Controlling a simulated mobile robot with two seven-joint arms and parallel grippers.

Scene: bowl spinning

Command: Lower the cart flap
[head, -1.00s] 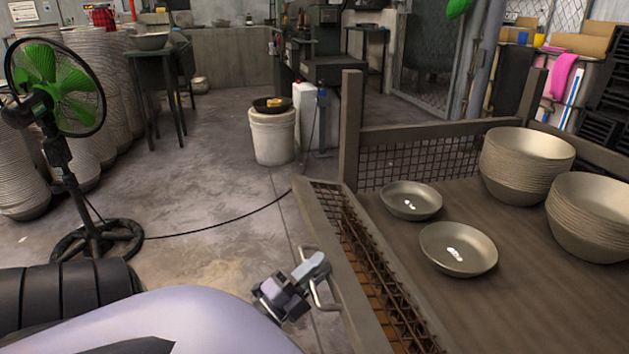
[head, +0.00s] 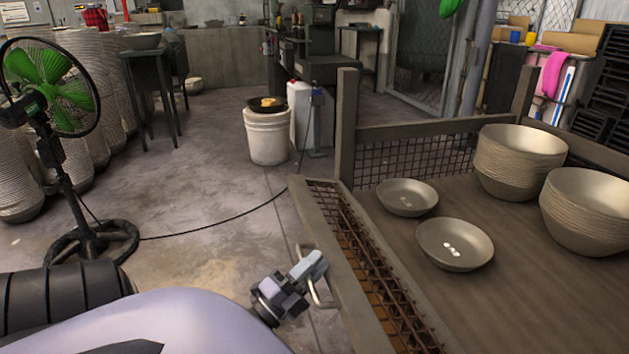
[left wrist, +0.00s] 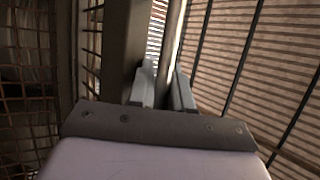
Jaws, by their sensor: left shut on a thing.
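The cart flap (head: 323,238) is a brown-grey framed panel with rusty wire mesh along the cart's near left side. It leans outward from the cart bed. A curved metal handle (head: 317,294) is on its outer face. My left gripper (head: 312,264) is at this handle, with its fingers closed around it. In the left wrist view, the two grey fingers (left wrist: 164,90) stand on either side of a bar (left wrist: 172,45), close to the flap's frame and mesh. The fingers partly hide the handle. My right gripper is not in view.
The cart bed (head: 545,300) holds two single bowls (head: 407,197) (head: 456,244) and two bowl stacks (head: 520,162) (head: 587,212). A green fan (head: 50,85) stands at left, its black cable crossing the floor. A white bucket (head: 268,137) stands beyond the flap. Floor left of the flap is open.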

